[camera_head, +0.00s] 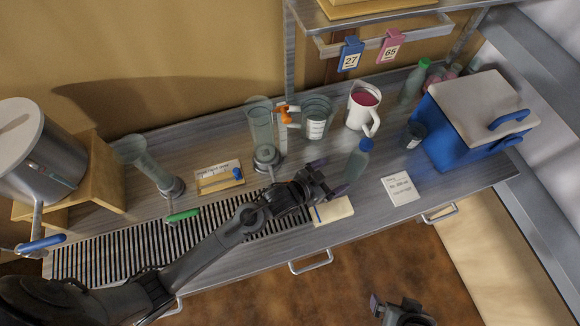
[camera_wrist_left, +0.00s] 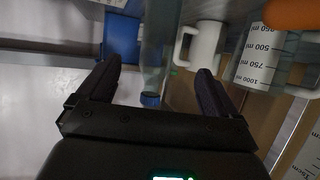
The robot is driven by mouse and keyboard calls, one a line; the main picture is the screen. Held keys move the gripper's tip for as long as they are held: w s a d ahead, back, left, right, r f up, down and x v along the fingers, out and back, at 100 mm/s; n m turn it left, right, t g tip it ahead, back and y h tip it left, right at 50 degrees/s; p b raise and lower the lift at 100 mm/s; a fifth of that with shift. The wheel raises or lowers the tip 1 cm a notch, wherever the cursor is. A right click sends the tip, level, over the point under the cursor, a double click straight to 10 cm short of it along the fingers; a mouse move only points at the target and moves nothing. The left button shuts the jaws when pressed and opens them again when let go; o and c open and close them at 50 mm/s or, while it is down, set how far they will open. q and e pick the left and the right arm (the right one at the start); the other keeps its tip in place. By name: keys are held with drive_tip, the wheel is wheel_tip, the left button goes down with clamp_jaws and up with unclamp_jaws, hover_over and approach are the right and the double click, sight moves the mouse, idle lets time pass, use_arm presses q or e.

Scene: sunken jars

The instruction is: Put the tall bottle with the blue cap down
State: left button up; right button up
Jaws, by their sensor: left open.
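The tall bottle with the blue cap (camera_head: 356,166) is translucent and stands on the grey counter, right of the middle. My left gripper (camera_head: 324,180) is open and empty just to its left. In the left wrist view the bottle (camera_wrist_left: 153,45) appears upside down, its blue cap (camera_wrist_left: 150,99) between the open fingers of my left gripper (camera_wrist_left: 157,72). The fingers look apart from the bottle; contact cannot be made out. My right gripper (camera_head: 398,308) is at the bottom edge, away from the counter, and its finger opening is unclear.
A white mug (camera_head: 357,112) and a measuring jug (camera_head: 317,122) stand behind. A notepad (camera_head: 333,210) and a white card (camera_head: 401,188) lie near the front edge.

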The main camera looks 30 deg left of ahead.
use_arm(q)
drive_tip(key=s+a+n+g+y, duration=0.1)
drive_tip(key=s+a+g+y, duration=0.1)
drive_tip(key=s+a, duration=0.3)
drive_tip(key=s+a+n+g+y, duration=0.1)
drive_tip(key=s+a, duration=0.4)
drive_tip(key=s, duration=0.6)
drive_tip(key=s+a+n+g+y, duration=0.1)
drive_tip(key=s+a+g+y, duration=0.2)
drive_tip(key=s, duration=0.6)
drive_tip(key=a+g, duration=0.2)
drive_tip(key=a, duration=0.1)
drive_tip(key=shift+r+n, duration=0.3)
wheel_tip(320, 180, up, 25)
drive_tip(key=p, duration=2.5)
